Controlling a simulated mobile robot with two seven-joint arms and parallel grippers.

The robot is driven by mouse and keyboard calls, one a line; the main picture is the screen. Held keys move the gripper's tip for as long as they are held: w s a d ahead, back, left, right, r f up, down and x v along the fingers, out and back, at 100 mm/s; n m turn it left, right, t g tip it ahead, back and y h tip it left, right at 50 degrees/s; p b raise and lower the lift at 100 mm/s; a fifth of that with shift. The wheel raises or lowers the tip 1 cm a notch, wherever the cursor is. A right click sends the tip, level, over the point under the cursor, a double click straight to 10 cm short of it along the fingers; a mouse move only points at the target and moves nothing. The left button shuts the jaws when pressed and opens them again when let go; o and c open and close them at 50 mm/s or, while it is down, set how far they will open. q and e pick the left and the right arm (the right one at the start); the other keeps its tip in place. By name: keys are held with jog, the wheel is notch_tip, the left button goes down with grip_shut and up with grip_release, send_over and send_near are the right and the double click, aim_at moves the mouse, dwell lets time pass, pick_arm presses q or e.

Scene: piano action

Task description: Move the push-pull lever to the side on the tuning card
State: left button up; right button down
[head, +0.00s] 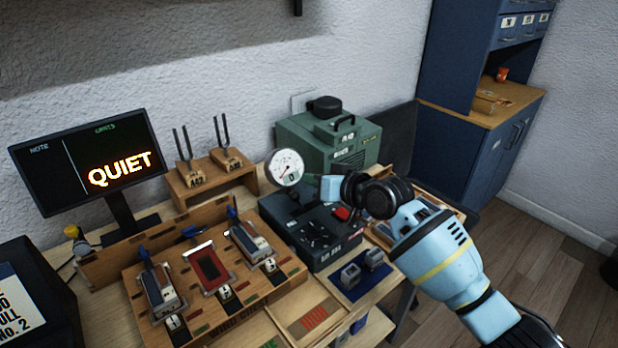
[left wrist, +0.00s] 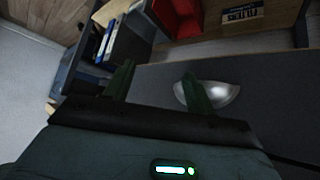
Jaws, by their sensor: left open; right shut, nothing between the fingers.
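A dark control box (head: 322,243) stands on the bench, with a red knob (head: 342,214) and small black controls on top. A round white gauge (head: 286,168) rises behind it. I cannot make out which part is the push-pull lever. A white card (head: 15,305) at the lower left has partly cut-off print that includes "NO. 2"; I cannot tell if it is the tuning card. My right gripper (head: 312,181) is shut and empty, above the box and close to the gauge. My left gripper (left wrist: 158,84) is open and empty, seen only in the left wrist view.
A wooden rack (head: 205,330) with several key-like modules lies left of the box. A screen (head: 85,165) reads "QUIET". Tuning forks (head: 183,145) stand behind. A green machine (head: 335,140) is behind the gauge. The floor (head: 545,235) at right is clear.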

jog(key=v, duration=0.6)
jog(key=shift+s, duration=0.1)
dwell(0.3)
